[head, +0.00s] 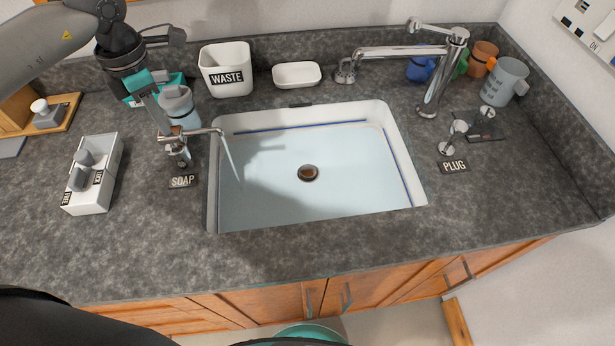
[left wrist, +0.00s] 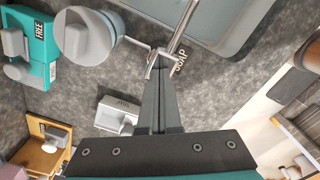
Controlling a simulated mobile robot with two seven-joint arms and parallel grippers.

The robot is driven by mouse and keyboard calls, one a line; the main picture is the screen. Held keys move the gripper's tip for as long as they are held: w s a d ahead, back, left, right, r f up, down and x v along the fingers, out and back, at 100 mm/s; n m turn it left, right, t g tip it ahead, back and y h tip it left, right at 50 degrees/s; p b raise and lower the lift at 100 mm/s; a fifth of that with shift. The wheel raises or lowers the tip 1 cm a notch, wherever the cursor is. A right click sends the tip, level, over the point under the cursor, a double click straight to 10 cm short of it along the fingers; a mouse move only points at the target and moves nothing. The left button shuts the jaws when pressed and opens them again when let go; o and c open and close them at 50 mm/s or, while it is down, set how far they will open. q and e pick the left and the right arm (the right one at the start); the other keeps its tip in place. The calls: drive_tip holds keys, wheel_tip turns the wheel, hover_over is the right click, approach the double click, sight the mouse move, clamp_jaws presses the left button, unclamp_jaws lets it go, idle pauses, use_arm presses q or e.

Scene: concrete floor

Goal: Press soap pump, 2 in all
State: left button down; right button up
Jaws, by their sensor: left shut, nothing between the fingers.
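The chrome soap pump (head: 184,156) stands on the counter left of the sink, behind the SOAP label (head: 183,181). Its spout points right over the sink's left rim, and a thin pale streak runs from the spout tip down into the basin. My left gripper (head: 166,131) is shut and empty, its fingertips at the top of the pump head. In the left wrist view the shut fingers (left wrist: 158,66) overlap the pump head, with the chrome spout (left wrist: 184,22) beyond them. I cannot tell whether the head is pressed down. My right gripper is not in view.
A bottle with a grey cap (head: 180,108) stands close behind my left gripper. A white WASTE bin (head: 226,62) and white dish (head: 297,74) stand behind the sink (head: 290,208). A white divided box (head: 101,186) lies left. The faucet (head: 434,95) stands at the right.

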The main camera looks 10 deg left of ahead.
use_arm(q)
drive_tip(key=shift+f, duration=0.4)
drive_tip(key=shift+r, duration=0.25)
drive_tip(key=shift+r+p, duration=1.25)
drive_tip(key=shift+r, duration=0.4)
wheel_tip(320, 180, up, 6)
drive_tip(key=p, duration=0.4)
drive_tip(key=shift+p, duration=0.3)
